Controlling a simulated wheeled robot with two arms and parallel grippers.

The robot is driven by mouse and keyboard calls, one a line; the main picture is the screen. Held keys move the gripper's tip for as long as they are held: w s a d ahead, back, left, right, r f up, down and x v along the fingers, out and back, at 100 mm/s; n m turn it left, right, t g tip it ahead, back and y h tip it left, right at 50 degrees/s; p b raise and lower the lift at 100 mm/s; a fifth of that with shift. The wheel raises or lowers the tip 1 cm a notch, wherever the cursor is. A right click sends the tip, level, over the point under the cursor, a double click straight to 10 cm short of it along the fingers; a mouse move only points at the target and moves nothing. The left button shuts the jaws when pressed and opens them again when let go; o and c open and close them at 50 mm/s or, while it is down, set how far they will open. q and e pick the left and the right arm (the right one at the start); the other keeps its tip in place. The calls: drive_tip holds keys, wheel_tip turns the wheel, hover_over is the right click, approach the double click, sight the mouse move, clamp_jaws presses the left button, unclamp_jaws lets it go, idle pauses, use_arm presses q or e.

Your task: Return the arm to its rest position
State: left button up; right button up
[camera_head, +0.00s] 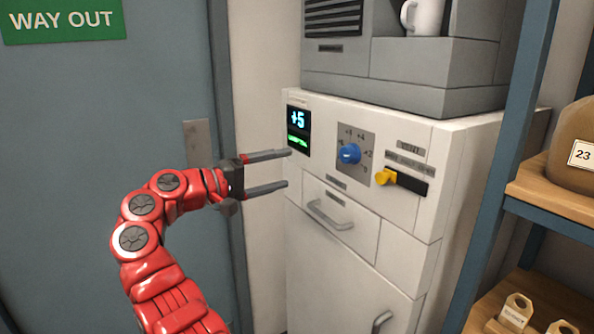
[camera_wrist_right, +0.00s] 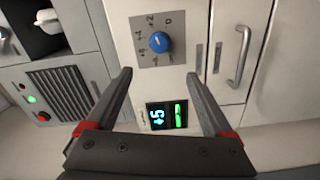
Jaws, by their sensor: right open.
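My right arm (camera_head: 145,240) is red and curves up from the bottom of the head view. Its gripper (camera_head: 286,168) is open and empty, with its fingers pointing right at the white cabinet (camera_head: 345,270). The fingertips are in front of the cabinet's left edge, below the display (camera_head: 298,130). In the right wrist view the open gripper (camera_wrist_right: 159,75) has the blue knob (camera_wrist_right: 159,42) beyond its fingertips and nothing between its fingers. My left gripper is not in view.
The display reads +5 with a green line below. A yellow lever (camera_head: 384,177) sits right of the knob (camera_head: 348,153). Drawer handles (camera_head: 330,215) stick out below. A blue shelf post (camera_head: 505,150) and wooden shelves stand at right. A blue-grey door (camera_head: 110,110) is behind the arm.

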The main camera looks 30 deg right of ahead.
drive_tip(key=shift+a, duration=0.3)
